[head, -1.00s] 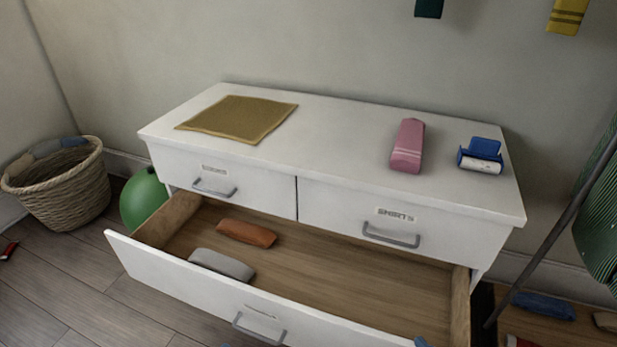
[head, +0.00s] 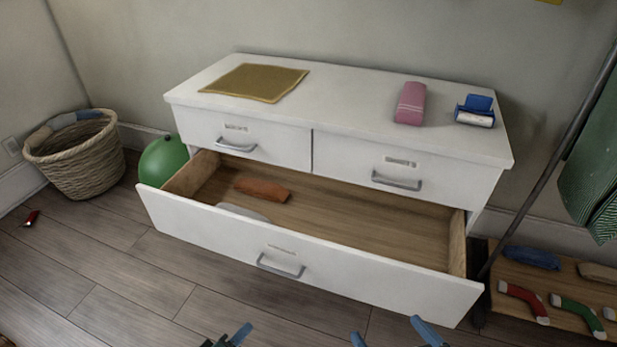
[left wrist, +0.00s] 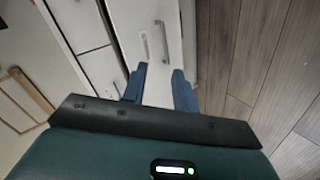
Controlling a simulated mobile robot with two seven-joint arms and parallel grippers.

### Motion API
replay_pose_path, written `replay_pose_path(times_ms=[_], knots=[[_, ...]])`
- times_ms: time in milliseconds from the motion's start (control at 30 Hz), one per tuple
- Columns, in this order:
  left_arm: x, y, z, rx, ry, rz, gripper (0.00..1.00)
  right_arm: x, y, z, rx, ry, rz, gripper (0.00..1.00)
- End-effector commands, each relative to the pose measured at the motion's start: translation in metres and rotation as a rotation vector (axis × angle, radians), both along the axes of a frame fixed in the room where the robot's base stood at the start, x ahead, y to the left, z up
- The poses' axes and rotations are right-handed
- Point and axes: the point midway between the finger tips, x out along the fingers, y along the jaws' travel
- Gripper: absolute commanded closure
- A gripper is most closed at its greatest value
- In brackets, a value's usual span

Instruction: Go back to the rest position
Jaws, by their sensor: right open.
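My left gripper (head: 228,338) shows at the bottom edge of the head view, mostly cut off. In the left wrist view its two blue fingers (left wrist: 160,85) stand apart with nothing between them, and the white drawer front lies beyond. My right gripper (head: 392,335) is at the bottom edge to the right, its blue fingers wide apart and empty. Both grippers appear in front of the white dresser (head: 260,138), apart from it. Its wide lower drawer (head: 300,262) is pulled out, holding an orange folded cloth (head: 262,190) and a grey one (head: 243,212), partly hidden by the drawer front.
On the dresser top lie a mustard cloth (head: 255,82), a pink folded cloth (head: 410,103) and a blue item (head: 475,110). A wicker basket (head: 80,160) and green ball (head: 163,161) stand left. A low wooden shelf (head: 560,285) with socks is right. Floor in front is clear.

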Motion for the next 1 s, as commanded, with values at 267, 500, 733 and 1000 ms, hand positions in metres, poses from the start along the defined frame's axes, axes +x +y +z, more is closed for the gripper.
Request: replay_pose_path(times_ms=[267, 500, 733, 1000], knots=[[-0.031, 0.004, 0.048, 0.503, 0.146, -0.280, 0.71, 0.000, 0.000, 0.000, 0.001, 0.001, 0.000, 0.05], [-0.066, 0.029, 0.081, 0.759, 0.269, -0.470, 0.71, 0.000, 0.000, 0.000, 0.001, 0.001, 0.000, 0.05], [-0.095, 0.047, 0.105, 0.886, 0.358, -0.596, 0.71, 0.000, 0.000, 0.000, 0.001, 0.001, 0.000, 0.05], [-0.118, 0.060, 0.131, 0.969, 0.412, -0.701, 0.71, 0.000, 0.000, 0.007, -0.006, 0.009, 0.002, 0.05]])
